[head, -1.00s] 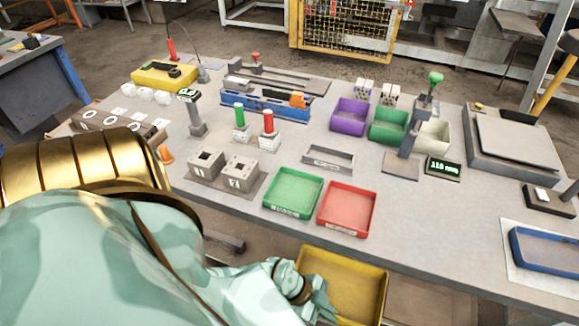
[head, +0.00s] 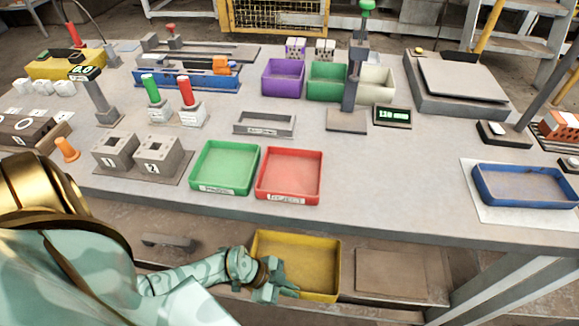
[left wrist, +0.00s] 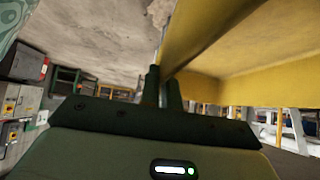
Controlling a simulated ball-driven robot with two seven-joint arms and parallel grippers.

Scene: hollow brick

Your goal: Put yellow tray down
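The yellow tray (head: 305,250) is below the front edge of the table, in front of the green and red trays, and looks empty. My left gripper (head: 285,290) is at its near left side. In the left wrist view, the two dark fingers (left wrist: 163,88) sit close together on either side of the wall of the yellow tray (left wrist: 212,35), shut on it. Whether the tray's underside touches the lower shelf cannot be told. My right gripper is not in view.
A green tray (head: 225,168) and a red tray (head: 290,177) stand near the table's front edge. A blue tray (head: 525,185) lies on a white sheet at right. The tabletop (head: 400,180) between red and blue is clear. A brown panel (head: 390,272) lies below, right of the yellow tray.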

